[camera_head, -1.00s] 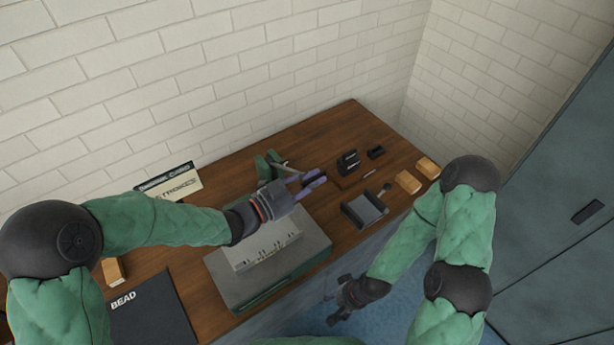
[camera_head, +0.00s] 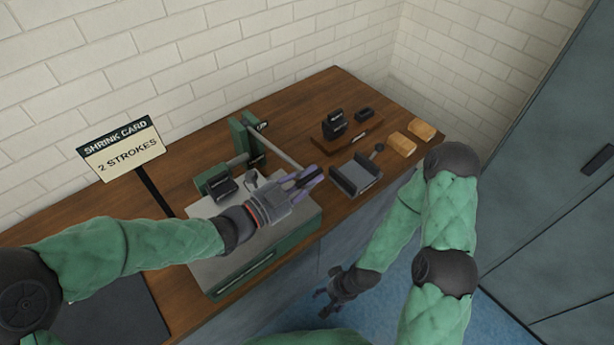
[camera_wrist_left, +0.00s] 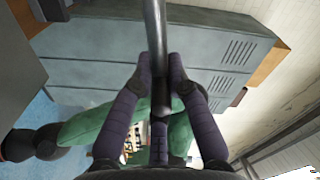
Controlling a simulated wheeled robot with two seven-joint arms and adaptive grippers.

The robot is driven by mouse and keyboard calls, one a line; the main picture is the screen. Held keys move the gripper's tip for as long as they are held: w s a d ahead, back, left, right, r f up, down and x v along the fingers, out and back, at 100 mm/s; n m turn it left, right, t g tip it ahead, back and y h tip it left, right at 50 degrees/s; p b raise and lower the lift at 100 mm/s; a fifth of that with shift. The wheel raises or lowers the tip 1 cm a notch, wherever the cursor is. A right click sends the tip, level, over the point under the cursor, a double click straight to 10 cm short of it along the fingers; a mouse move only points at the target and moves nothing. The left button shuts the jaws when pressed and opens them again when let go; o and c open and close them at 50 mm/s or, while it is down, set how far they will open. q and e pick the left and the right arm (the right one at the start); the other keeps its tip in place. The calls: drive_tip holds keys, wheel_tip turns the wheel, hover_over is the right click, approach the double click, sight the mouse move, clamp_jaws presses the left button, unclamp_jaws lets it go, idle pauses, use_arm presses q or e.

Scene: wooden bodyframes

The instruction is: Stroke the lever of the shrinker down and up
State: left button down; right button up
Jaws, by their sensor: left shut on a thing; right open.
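The shrinker is a green machine (camera_head: 240,131) with an upright post, standing on a green base with a grey top (camera_head: 205,208). Its lever is a grey rod (camera_head: 285,158) that slants down to the right from the post. My left gripper (camera_head: 308,178) is at the lever's lower right end, above the right side of the base. In the left wrist view, the lever (camera_wrist_left: 155,25) runs between the purple fingers of the left gripper (camera_wrist_left: 160,75), which are shut on it. My right gripper (camera_head: 328,304) is open and empty, low in front of the bench.
A card reading "SHRINK CARD, 2 STROKES" (camera_head: 122,150) stands at the back left. A dark mat (camera_head: 115,312) lies at the left front.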

use_arm(q)
drive_tip(key=shift+s+d+f+b, duration=0.1)
drive_tip(key=shift+s+f+b, duration=0.05)
drive_tip(key=shift+f+b, duration=0.5)
drive_tip(key=shift+f, duration=0.3)
drive_tip(key=c, duration=1.3)
unclamp_jaws()
drive_tip(key=shift+o, duration=0.2)
drive_tip(key=shift+r, duration=0.1)
drive_tip(key=shift+a, duration=0.25)
drive_tip(key=v, duration=1.1)
drive_tip(key=shift+s+a, duration=0.15)
drive_tip(key=shift+s, duration=0.15)
